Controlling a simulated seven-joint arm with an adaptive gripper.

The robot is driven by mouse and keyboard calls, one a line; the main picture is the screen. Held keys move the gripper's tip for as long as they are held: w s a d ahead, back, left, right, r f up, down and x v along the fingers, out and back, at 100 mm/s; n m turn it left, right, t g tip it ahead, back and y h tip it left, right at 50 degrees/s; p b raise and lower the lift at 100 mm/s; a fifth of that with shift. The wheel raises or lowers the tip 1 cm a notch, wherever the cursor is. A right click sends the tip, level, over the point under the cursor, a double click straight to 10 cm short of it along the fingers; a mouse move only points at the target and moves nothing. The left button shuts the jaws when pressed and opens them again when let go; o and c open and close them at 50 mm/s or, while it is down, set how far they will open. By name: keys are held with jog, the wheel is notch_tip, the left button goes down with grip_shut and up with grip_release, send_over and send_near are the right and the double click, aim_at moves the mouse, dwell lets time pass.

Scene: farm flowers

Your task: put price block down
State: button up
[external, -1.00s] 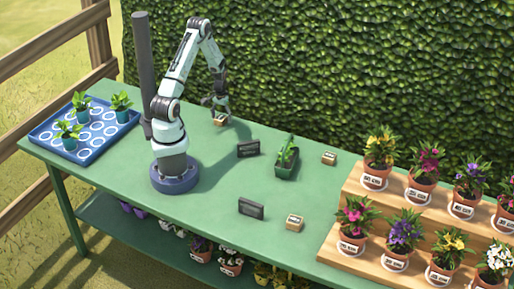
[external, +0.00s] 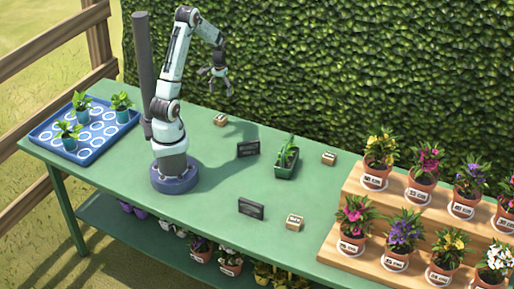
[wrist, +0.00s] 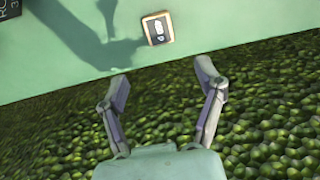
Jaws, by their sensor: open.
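A small wooden price block (external: 220,120) with a dark and white label stands on the green table near its back edge. It also shows in the wrist view (wrist: 157,29), beyond my fingertips and apart from them. My gripper (external: 217,88) is open and empty, raised above the table over the block. In the wrist view its two fingers (wrist: 162,76) are spread with nothing between them. Two more price blocks stand on the table, one at the back (external: 329,158) and one at the front (external: 295,222).
Two dark signs (external: 248,149) (external: 251,208) and a green planter (external: 286,165) stand mid-table. A wooden stepped shelf (external: 330,248) with potted flowers is at right. A blue tray (external: 47,133) with several plants is at left. A hedge (external: 360,70) rises behind the table.

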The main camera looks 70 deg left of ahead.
jog(key=s+d+r+m, duration=0.1)
jog(key=d+r+m, duration=0.1)
jog(key=d+r, duration=0.45)
jog(key=d+r+m, duration=0.2)
jog(key=d+r, duration=0.1)
jog(key=d, duration=0.6)
jog(key=s+d+r+m, duration=0.2)
jog(key=s+d+m, duration=0.1)
jog(key=s+d, duration=0.6)
jog(key=shift+s+d+r+m+y, duration=0.3)
jog(key=shift+s+d+m+y, duration=0.1)
jog(key=shift+s, duration=0.1)
jog(key=shift+o, duration=0.5)
